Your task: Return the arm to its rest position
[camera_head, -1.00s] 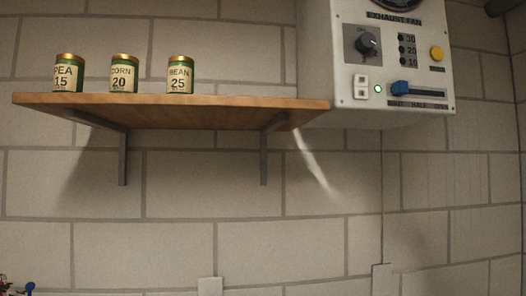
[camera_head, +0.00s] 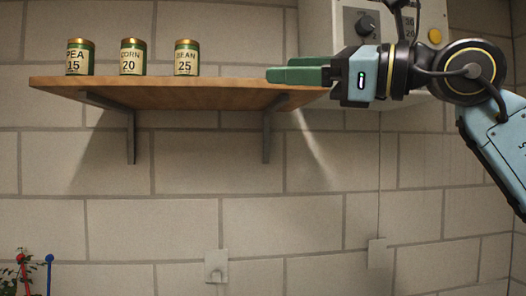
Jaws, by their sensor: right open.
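My right gripper (camera_head: 298,72) shows at the upper right of the head view, with its green fingers pointing left. It is open and empty, in front of the right end of the wooden shelf (camera_head: 200,92). My right arm comes in from the right edge and hides part of the control box. My left gripper does not show.
Three labelled cans stand on the shelf: PEA 15 (camera_head: 80,58), CORN 20 (camera_head: 132,58) and BEAN 25 (camera_head: 186,58). A control box (camera_head: 318,30) hangs behind my arm. A plant (camera_head: 14,272) shows at lower left.

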